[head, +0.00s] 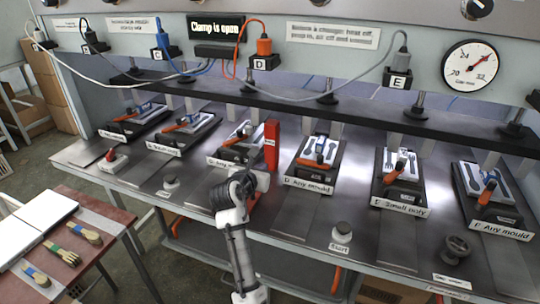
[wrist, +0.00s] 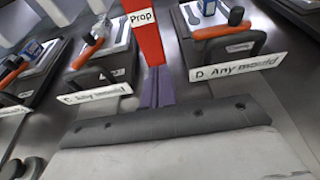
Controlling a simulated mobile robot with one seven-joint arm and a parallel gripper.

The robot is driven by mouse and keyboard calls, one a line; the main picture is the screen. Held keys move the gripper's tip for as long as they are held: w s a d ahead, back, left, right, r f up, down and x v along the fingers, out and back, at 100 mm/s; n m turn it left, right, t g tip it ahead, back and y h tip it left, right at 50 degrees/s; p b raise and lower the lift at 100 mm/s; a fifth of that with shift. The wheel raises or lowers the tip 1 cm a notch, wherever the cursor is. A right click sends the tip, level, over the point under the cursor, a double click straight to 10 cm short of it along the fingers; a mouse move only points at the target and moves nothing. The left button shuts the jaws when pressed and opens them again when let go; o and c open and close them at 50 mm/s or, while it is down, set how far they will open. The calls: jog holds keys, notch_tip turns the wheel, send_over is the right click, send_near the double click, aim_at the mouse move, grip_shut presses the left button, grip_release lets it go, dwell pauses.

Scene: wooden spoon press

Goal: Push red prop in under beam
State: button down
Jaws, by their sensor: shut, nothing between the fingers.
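The red prop (head: 271,146) stands upright on the metal bench between the C and D moulds. Its top shows just below the front edge of the long black beam (head: 355,120); I cannot tell whether any of it is under the beam. The wrist view shows the prop's lower part (wrist: 146,35) with a white "Prop" label. My gripper (wrist: 158,74) is shut and empty, its purple fingers pointing at the foot of the prop. I cannot tell whether they touch it. In the head view my wrist hides the fingers.
The C mould (head: 238,146) stands left of the prop and the D mould (head: 315,164) right, both with orange-handled parts. Cables hang above the beam. A sign (head: 216,27) reads "Clamp is open".

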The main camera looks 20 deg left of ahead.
aim_at(274, 155)
jog(key=x, duration=0.2)
jog(key=p+x, duration=0.1)
jog(key=x, duration=0.1)
jog(key=r+x, duration=0.1)
jog(key=x, duration=0.2)
jog(key=shift+w+p, duration=0.25)
jog(key=shift+p, duration=0.15)
